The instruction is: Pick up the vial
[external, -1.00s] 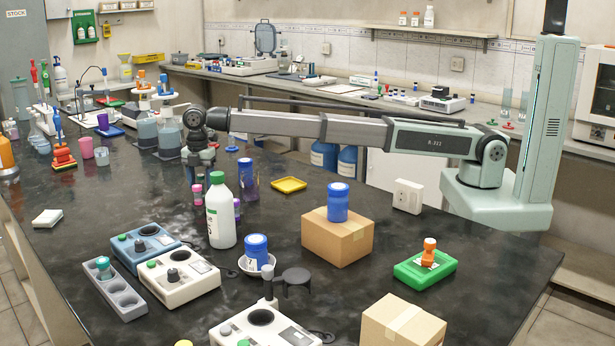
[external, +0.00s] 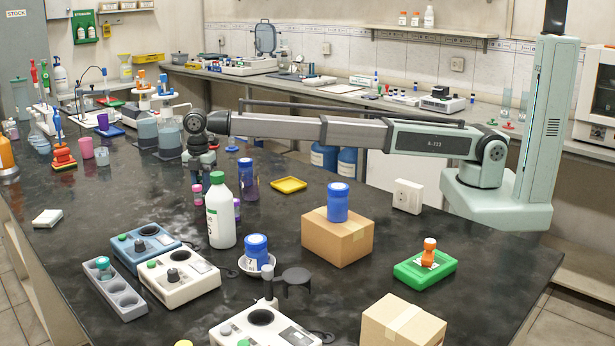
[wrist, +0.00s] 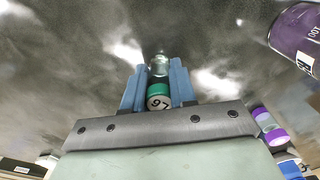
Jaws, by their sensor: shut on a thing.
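The vial (wrist: 158,97) has a green cap marked with "97" and a clear glass body. In the wrist view it sits between the two blue fingers of my gripper (wrist: 159,88), which is shut on it. The vial's far end is over the dark bench top, and I cannot tell whether it touches the surface. In the external view my gripper (external: 201,163) points down above the middle of the bench, behind the large white bottle. The vial cannot be made out clearly there.
A white bottle with a green cap (external: 221,212) stands in front of my gripper. A purple jar (external: 248,182) stands to its right and also shows in the wrist view (wrist: 297,38). A small pink-capped vial (external: 197,194) is close by.

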